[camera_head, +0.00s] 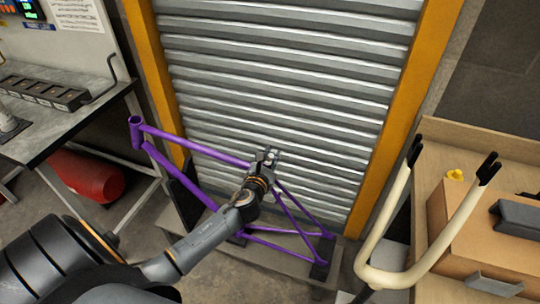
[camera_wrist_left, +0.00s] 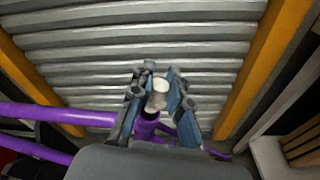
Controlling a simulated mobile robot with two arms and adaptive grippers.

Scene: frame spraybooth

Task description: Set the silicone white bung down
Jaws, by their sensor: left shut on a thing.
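The white bung (camera_wrist_left: 158,93) is a small pale cylinder between the fingers of my left gripper (camera_wrist_left: 155,100) in the left wrist view. In the head view the left gripper (camera_head: 267,156) is shut on it, and only a small pale bit of the bung (camera_head: 270,155) shows. The purple bicycle frame (camera_head: 195,146) stands below and around the gripper. In the wrist view a purple tube end (camera_wrist_left: 149,115) shows just under the bung; I cannot tell whether they touch. My right gripper is not in view.
A ribbed metal shutter (camera_head: 290,80) stands behind the frame. A workbench (camera_head: 50,130) with a dark slotted block (camera_head: 45,92) is at left, a red cylinder (camera_head: 88,177) below it. At right are a cream fork (camera_head: 400,225), a yellow item (camera_head: 455,175) and a cardboard box (camera_head: 470,235).

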